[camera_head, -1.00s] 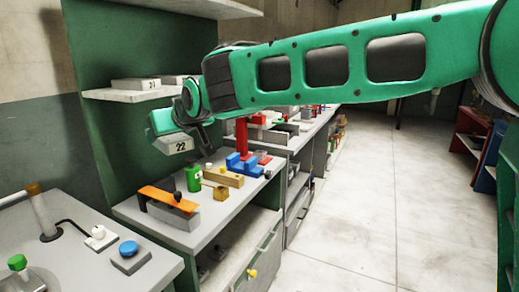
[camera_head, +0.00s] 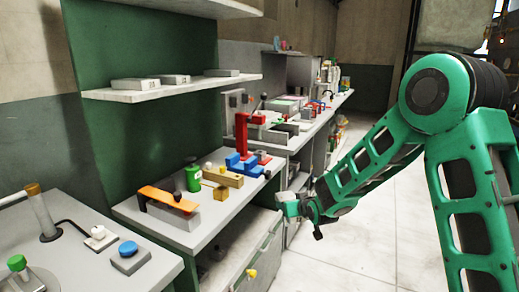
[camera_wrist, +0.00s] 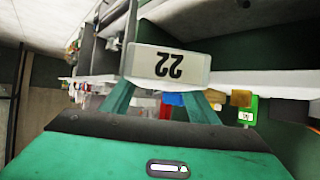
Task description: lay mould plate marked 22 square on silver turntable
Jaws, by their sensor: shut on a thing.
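The mould plate marked 22 (camera_wrist: 168,66) is a pale grey block. In the wrist view it sits between the fingertips of my gripper (camera_wrist: 165,88), and its number appears upside down. My gripper (camera_head: 288,204) is shut on it. In the head view it hangs low in front of the right end of the middle bench, and the plate is small and hard to make out there. A grey round disc (camera_head: 44,281) is cut off at the lower left corner; I cannot tell whether it is the silver turntable.
Three grey plates lie on the wall shelf (camera_head: 120,93). The middle bench (camera_head: 140,213) holds an orange bar, a green canister (camera_head: 193,179) and a red and blue press (camera_head: 243,150). A blue button box (camera_head: 129,257) stands on the near left bench. The floor to the right is open.

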